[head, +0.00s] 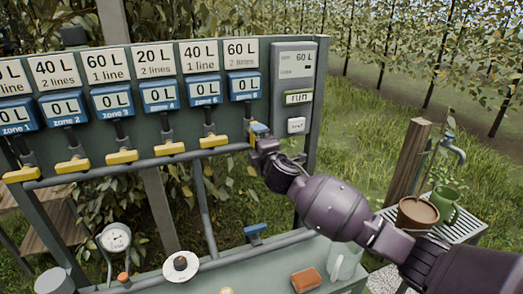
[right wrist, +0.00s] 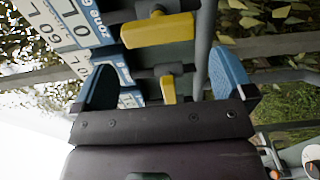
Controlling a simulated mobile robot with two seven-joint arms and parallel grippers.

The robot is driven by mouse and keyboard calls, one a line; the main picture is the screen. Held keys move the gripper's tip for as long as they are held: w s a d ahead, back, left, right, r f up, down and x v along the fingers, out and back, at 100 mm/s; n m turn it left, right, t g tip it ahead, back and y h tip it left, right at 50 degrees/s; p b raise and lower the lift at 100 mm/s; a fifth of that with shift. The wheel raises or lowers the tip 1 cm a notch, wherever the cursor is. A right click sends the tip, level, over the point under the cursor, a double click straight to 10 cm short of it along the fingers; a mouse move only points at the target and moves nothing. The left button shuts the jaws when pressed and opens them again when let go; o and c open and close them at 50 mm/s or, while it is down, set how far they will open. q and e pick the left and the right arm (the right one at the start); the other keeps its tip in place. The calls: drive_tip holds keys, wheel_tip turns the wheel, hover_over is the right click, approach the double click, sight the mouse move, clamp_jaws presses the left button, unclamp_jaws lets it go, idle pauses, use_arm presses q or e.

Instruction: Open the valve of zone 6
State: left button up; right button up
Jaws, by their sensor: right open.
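The blue zone 6 meter (head: 244,85) is the rightmost in the row on the panel and reads 0 L. Below it, the yellow zone 6 valve handle (head: 252,135) is mostly hidden by my right gripper (head: 259,131), which is right at it. In the right wrist view, the blue fingers of my right gripper (right wrist: 163,82) are wide apart. Contact with a handle cannot be told. My left gripper is out of view.
Other yellow handles, such as zone 5's (head: 213,141), run leftward along the grey pipe (head: 130,165). A control box (head: 293,88) with a run button stands right of zone 6. A bench (head: 230,275) with a gauge (head: 116,238) is below.

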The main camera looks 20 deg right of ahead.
drive_tip(key=shift+s, duration=1.25)
